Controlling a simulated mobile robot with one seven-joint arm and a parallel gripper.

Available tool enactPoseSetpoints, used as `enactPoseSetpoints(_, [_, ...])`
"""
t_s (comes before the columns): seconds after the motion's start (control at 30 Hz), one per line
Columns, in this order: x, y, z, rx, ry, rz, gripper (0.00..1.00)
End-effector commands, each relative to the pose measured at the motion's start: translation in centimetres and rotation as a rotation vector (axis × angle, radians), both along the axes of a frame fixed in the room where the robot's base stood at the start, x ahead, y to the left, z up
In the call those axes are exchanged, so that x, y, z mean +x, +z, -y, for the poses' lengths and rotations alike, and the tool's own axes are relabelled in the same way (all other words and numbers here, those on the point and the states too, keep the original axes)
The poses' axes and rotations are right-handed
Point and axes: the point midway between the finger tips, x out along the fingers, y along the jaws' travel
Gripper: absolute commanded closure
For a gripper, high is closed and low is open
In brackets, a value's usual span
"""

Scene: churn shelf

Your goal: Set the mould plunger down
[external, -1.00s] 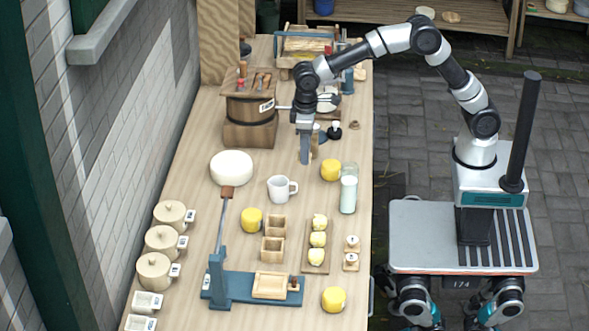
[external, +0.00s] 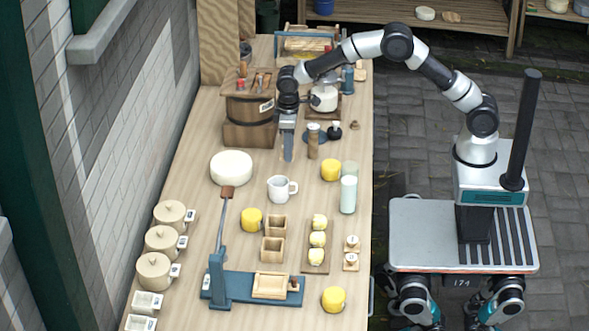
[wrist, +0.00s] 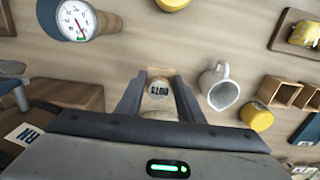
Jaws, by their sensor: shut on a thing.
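The mould plunger (wrist: 158,92) appears in the wrist view as a pale wooden piece with dark lettering, between my two fingers. My gripper (wrist: 158,98) is shut on it. In the external view my gripper (external: 288,157) points down over the table, just right of the wooden barrel and above the white mug. The plunger cannot be made out there, hidden by or blended with the fingers. Whether its lower end touches the table I cannot tell.
The barrel (external: 249,108) stands left of my gripper and a brown cylinder (external: 313,142) to its right. Bare tabletop (external: 265,160) lies around the fingers.

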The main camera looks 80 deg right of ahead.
Motion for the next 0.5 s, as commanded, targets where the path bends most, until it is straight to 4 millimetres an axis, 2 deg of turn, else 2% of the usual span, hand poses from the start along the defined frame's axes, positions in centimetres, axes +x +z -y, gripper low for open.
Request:
enactPoseSetpoints(0.1, [-0.1, -2.0, 0.0, 0.000, 0.000, -0.002, 0.88])
enactPoseSetpoints(0.33, [0.0, -3.9, 0.0, 0.000, 0.000, -0.001, 0.88])
enactPoseSetpoints(0.5, [0.0, -6.3, 0.0, 0.000, 0.000, -0.001, 0.88])
